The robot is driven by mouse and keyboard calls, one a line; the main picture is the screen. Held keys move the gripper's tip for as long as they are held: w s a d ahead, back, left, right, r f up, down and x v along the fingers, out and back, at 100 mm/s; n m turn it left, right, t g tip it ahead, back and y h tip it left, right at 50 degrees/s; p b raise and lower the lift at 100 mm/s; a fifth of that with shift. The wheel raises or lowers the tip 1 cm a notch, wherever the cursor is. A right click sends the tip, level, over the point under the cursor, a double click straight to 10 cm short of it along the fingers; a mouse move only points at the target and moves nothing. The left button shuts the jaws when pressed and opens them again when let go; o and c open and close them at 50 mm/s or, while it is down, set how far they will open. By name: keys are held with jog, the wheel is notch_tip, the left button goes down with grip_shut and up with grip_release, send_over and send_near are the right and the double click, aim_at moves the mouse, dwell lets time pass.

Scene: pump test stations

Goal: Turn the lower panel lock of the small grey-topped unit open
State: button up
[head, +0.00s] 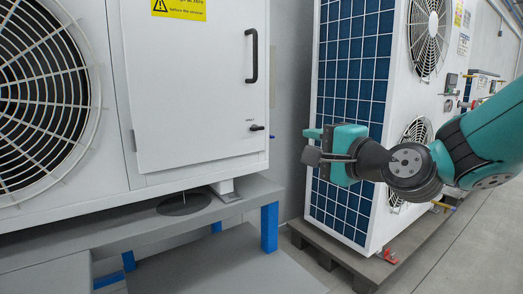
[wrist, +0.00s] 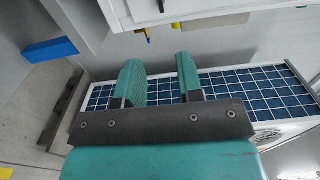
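A white unit fills the left of the head view, and its top is out of the frame. Its front panel (head: 195,90) is closed and carries a small black lock (head: 256,128) low at the right edge, with a tiny label above it. The lock's knob appears to lie roughly level. My gripper (head: 313,145) is to the right of the lock, apart from it, and points left. In the wrist view my gripper (wrist: 158,60) is open, with a clear gap between its two teal fingers. A small dark part at the top edge there cannot be identified.
A black handle (head: 251,56) stands out from the panel above the lock. A grey stand (head: 100,238) with blue legs (head: 270,227) carries the unit. A tall unit with a blue grid (head: 350,75) stands behind my gripper on a pallet (head: 345,268). Open floor lies at right.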

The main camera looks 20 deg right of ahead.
jog(key=w+p, duration=0.1)
jog(key=p, duration=1)
send_near(260, 129)
jog(key=x, duration=0.9)
jog(key=shift+w+a, duration=0.1)
jog(key=shift+w, duration=0.05)
grip_shut()
